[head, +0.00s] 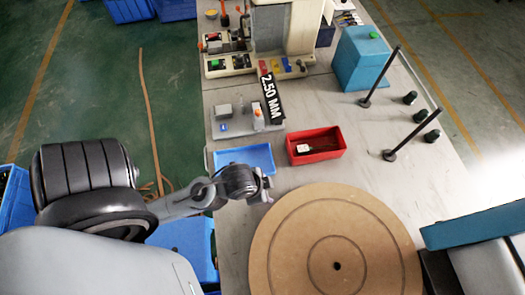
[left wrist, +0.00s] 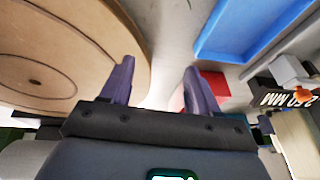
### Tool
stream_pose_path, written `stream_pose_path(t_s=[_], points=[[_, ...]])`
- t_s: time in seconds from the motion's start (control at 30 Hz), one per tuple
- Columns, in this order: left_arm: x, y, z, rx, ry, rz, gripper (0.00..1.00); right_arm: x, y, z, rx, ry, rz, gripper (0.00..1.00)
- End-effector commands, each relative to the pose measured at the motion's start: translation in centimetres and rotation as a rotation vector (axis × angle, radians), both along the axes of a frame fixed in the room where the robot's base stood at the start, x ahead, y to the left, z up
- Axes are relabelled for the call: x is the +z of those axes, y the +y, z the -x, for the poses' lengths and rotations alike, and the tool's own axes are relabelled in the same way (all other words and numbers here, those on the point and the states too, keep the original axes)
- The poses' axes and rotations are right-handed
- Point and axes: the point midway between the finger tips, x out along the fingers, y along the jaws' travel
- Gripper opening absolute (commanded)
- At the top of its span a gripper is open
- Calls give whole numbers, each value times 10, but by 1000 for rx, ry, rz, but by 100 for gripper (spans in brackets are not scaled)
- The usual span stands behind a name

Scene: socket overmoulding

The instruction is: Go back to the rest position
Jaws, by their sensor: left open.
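My left arm comes in from the left in the head view, and its gripper end (head: 262,192) is above the table between the blue tray (head: 243,157) and the round wooden disc (head: 285,225). In the left wrist view my left gripper (left wrist: 158,80) has its two fingers apart with nothing between them. The disc (left wrist: 60,50) is on the left of that view and the blue tray (left wrist: 240,35) at the upper right. My right gripper is in neither view.
A red bin (head: 316,146) with a small part inside stands behind the disc. Blue crates are on the floor.

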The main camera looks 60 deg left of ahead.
Motion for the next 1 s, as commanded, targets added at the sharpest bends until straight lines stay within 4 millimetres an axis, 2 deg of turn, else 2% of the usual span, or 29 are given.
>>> stream_pose_path(t_s=[0.2, 0.5, 0.63, 0.77, 0.87, 1.0], points=[[7, -8, 10, 139, 53, 69, 61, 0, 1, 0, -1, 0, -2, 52], [7, -8, 10, 143, 55, 70, 61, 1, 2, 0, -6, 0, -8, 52], [13, -8, 10, 143, 55, 70, 61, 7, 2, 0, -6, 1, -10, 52], [30, -8, 10, 142, 55, 70, 61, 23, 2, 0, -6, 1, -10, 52], [51, -8, 10, 142, 55, 70, 61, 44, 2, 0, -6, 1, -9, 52], [91, -8, 10, 142, 55, 70, 61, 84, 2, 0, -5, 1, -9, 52]])
